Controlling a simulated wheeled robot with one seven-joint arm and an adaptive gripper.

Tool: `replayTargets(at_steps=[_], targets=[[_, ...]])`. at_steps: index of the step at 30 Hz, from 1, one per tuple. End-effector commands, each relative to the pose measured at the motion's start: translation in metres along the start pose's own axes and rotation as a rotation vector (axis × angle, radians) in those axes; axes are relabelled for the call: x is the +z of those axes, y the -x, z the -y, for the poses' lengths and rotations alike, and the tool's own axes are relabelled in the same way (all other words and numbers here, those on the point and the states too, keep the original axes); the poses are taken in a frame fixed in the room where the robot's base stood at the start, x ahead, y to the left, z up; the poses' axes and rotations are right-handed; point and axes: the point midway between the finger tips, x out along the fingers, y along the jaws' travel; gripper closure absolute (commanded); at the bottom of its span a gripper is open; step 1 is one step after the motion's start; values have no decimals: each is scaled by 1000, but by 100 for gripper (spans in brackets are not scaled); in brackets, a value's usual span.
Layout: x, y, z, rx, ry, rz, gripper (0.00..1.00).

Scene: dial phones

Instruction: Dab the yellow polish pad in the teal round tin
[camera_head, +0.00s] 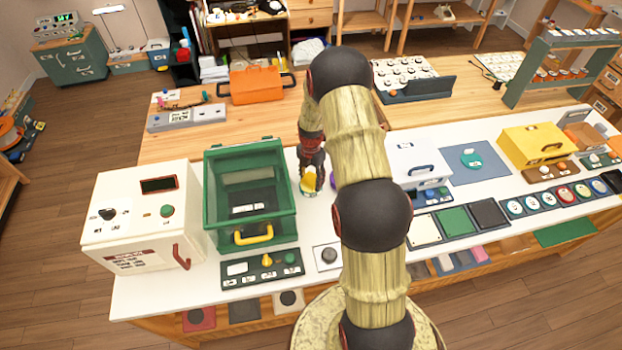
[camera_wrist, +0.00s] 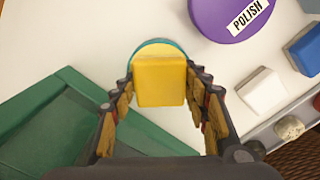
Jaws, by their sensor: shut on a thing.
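My gripper (camera_head: 312,160) points down over the white worktop between the green bin and my arm. It is shut on the yellow polish pad (camera_wrist: 159,81), which also shows at its tips in the head view (camera_head: 308,183). In the wrist view the teal round tin (camera_wrist: 157,46) lies directly behind the pad, with only its upper rim and a pale inner strip showing. The pad hides the rest of the tin, and I cannot tell whether they touch.
A purple disc marked POLISH (camera_wrist: 230,14) lies right of the tin. A white block (camera_wrist: 262,90) and a blue block (camera_wrist: 304,50) are further right. The green bin (camera_head: 251,190) stands close on the left. A teal round piece (camera_head: 471,158) lies on a blue-grey mat.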

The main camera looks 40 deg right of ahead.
Motion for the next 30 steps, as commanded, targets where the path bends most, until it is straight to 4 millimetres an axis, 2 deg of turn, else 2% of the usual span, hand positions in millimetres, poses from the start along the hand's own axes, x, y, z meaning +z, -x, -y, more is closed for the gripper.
replayTargets(at_steps=[24,30], targets=[[1,62,-1,2,0,2,74],[1,68,-1,2,0,2,74]])
